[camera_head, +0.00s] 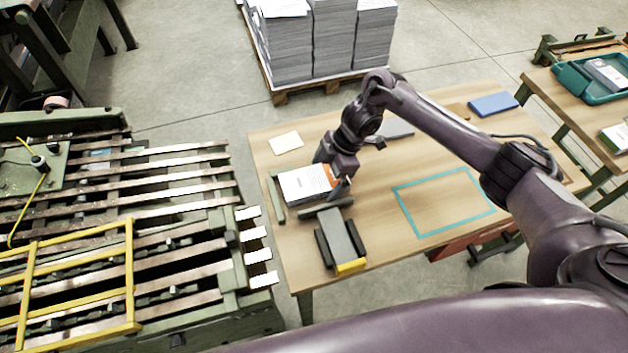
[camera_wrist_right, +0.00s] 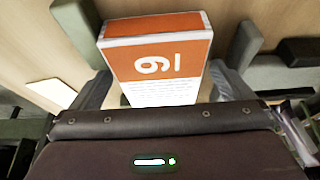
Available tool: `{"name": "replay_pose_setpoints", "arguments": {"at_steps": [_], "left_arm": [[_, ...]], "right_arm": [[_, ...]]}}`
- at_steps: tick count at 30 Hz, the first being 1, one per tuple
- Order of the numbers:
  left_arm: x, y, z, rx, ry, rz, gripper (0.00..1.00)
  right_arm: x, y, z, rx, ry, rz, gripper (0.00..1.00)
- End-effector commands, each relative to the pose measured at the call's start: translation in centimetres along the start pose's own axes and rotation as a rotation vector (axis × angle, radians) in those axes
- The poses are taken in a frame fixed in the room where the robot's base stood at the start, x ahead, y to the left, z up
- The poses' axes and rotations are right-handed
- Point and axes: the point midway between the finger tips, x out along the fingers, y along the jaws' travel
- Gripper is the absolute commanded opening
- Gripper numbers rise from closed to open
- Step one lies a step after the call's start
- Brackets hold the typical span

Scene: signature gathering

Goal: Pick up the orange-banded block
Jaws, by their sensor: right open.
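The orange-banded block (camera_head: 303,183) is white with an orange band at its right end. It lies on the wooden table (camera_head: 285,242), near the table's left side. My right gripper (camera_head: 332,175) is over the block's orange end, with one finger at each side. In the right wrist view the block (camera_wrist_right: 155,62) shows its orange band and a printed "61"-like mark between the open fingers (camera_wrist_right: 162,85). Whether the fingers touch it cannot be told. My left gripper is not in view.
Green guide bars (camera_head: 276,198) stand beside the block. A grey block with a yellow end (camera_head: 350,266) sits in a holder in front. A teal outline (camera_head: 438,233) marks clear table to the right.

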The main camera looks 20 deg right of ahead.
Motion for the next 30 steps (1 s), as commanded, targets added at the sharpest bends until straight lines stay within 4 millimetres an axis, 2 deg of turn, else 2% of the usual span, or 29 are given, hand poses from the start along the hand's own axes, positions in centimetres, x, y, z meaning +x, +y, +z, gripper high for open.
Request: {"name": "replay_pose_setpoints", "arguments": {"at_steps": [4,15,25,30], "left_arm": [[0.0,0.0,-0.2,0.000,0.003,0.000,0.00],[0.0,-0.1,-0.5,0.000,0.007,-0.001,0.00],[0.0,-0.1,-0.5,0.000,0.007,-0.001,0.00],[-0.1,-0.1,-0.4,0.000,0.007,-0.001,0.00]], "right_arm": [[0.0,0.0,0.0,0.000,0.000,0.000,0.97],[-0.1,0.0,0.0,0.000,0.000,0.001,0.49],[-0.4,0.1,-0.2,-0.001,0.002,0.003,0.47],[-1.8,0.2,-0.8,-0.003,0.002,0.005,0.47]]}}
